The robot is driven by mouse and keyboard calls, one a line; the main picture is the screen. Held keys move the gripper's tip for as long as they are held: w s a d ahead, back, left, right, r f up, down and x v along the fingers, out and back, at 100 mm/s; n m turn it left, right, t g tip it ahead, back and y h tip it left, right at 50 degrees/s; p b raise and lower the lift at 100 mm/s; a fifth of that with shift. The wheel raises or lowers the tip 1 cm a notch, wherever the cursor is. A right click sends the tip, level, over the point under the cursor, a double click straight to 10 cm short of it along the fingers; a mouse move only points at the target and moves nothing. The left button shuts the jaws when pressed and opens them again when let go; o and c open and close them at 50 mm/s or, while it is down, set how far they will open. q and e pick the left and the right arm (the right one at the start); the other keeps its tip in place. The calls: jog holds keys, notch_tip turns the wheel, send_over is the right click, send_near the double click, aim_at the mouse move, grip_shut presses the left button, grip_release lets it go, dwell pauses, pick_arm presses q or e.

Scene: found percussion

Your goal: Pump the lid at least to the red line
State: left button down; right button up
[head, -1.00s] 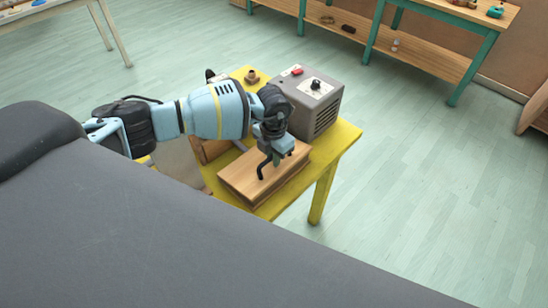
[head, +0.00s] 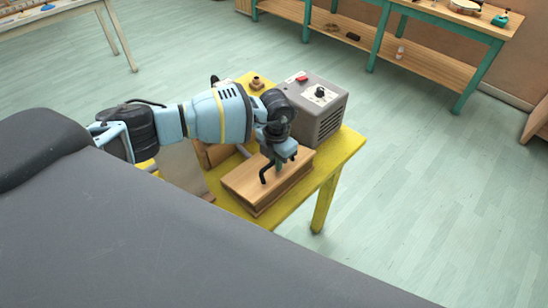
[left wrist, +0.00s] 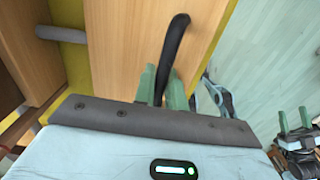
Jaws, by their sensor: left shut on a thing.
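The wooden lid (head: 250,182) is the flat top of a low wooden box on the yellow table. It also fills the top middle of the left wrist view (left wrist: 115,50). A bent black handle (left wrist: 172,45) stands on the lid. My left gripper (head: 277,165) is over the lid, and its green fingers (left wrist: 162,88) are shut on the handle. The fingers hide part of the handle. My right gripper (left wrist: 294,120) shows at the far right of the left wrist view, empty, with its fingers apart. I cannot see a red line in either view.
A grey box (head: 330,112) with a red switch and black knob stands behind the lid on the yellow table (head: 340,150). A small brown knob-like thing (head: 257,83) sits at the back. A grey hose (left wrist: 60,34) runs beside the wood. The floor to the right is clear.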

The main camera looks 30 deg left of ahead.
aim_at(281, 173)
pick_arm(q)
jog(key=shift+d+f, duration=0.1)
jog(key=shift+d, duration=0.3)
jog(key=shift+s+d+f, duration=0.2)
jog(key=shift+d+f, duration=0.2)
jog(key=shift+f, duration=0.2)
jog(key=shift+s+d+f, duration=0.1)
jog(key=shift+d+f, duration=0.1)
jog(key=shift+f, duration=0.25)
jog(key=shift+s+d+f, duration=0.1)
jog(key=shift+d+f, duration=0.1)
jog(key=shift+f, duration=0.2)
jog(key=shift+a+r, duration=0.1)
jog(key=shift+w+a+r, duration=0.15)
jog(key=shift+a+r, duration=0.1)
jog(key=shift+r, duration=0.25)
jog(key=shift+w+a+r, duration=0.1)
jog(key=shift+a+r, duration=0.1)
jog(key=shift+r, duration=0.25)
jog(key=shift+a, duration=0.1)
jog(key=shift+r, duration=0.1)
